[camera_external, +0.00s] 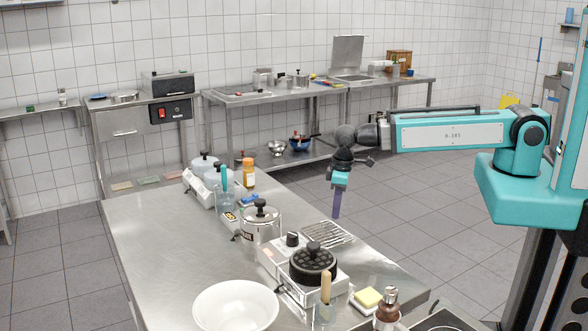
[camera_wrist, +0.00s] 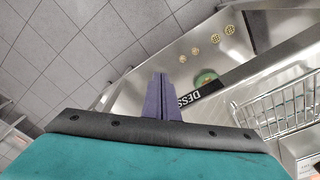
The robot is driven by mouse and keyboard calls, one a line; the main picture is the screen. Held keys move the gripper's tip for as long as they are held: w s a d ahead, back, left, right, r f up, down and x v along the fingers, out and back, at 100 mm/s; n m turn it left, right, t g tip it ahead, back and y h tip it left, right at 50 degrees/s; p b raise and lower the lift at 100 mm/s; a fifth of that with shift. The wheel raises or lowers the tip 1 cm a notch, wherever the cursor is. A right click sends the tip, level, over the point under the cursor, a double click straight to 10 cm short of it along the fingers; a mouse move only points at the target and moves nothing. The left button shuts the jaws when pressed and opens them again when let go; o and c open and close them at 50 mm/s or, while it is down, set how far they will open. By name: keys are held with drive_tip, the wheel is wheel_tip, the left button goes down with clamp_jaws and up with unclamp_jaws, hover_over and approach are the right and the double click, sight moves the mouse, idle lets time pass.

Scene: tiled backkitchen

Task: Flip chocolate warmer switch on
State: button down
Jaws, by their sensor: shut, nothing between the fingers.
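A white appliance with two grey lidded pots (camera_external: 203,180) stands at the far left of the steel table and may be the chocolate warmer. A steel pot with a black knob lid (camera_external: 260,222) stands nearer, in the table's middle. I cannot make out a switch on either. My gripper (camera_external: 337,213) hangs pointing down, beyond the table's right edge and apart from both. Its purple fingers are shut together and empty. They also show in the wrist view (camera_wrist: 162,98); neither appliance can be recognised there.
The steel table (camera_external: 140,225) also holds a waffle iron (camera_external: 312,265), a wire rack (camera_external: 328,234), a white bowl (camera_external: 236,306) and an orange-brown jar (camera_external: 248,175). The wrist view shows a wire rack (camera_wrist: 282,106), a green item (camera_wrist: 205,77) and several small round pieces. Tiled floor (camera_external: 420,205) right of the table is clear.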

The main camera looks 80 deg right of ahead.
drive_tip(key=w+a+r+n+t+y+b, duration=0.1)
drive_tip(key=w+r+b, duration=0.1)
drive_tip(key=w+r, duration=0.1)
drive_tip(key=w+a+r+n+t+y+b, duration=0.1)
drive_tip(key=w+a+r+n+b, duration=0.1)
drive_tip(key=w+r, duration=0.1)
drive_tip(key=w+a+r+n+t+y+b, duration=0.1)
drive_tip(key=w+a+r+y+b, duration=0.1)
drive_tip(key=w, duration=0.3)
drive_tip(key=shift+w+r+t+b, duration=0.3)
drive_tip(key=shift+w+r+b, duration=0.05)
drive_tip(key=shift+r+b, duration=0.15)
drive_tip(key=w+a+r+n+t+y+b, duration=0.1)
drive_tip(key=w+r+n+t+y+b, duration=0.1)
drive_tip(key=r, duration=0.6)
drive_tip(key=w+n+y+b, duration=0.1)
drive_tip(key=w+n+b, duration=0.1)
drive_tip(key=w+b, duration=0.1)
drive_tip(key=shift+w+a+n+t+y+b, duration=0.3)
drive_tip(key=shift+w+t+b, duration=0.1)
drive_tip(key=shift+w, duration=0.4)
drive_tip(key=shift+f, duration=0.1)
drive_tip(key=p+x, duration=0.3)
drive_tip(key=x, duration=0.7)
drive_tip(key=shift+w, duration=0.1)
drive_tip(key=shift+w+a+f+p, duration=0.15)
drive_tip(key=shift+f+p, duration=0.6)
drive_tip(key=shift+f, duration=1.2)
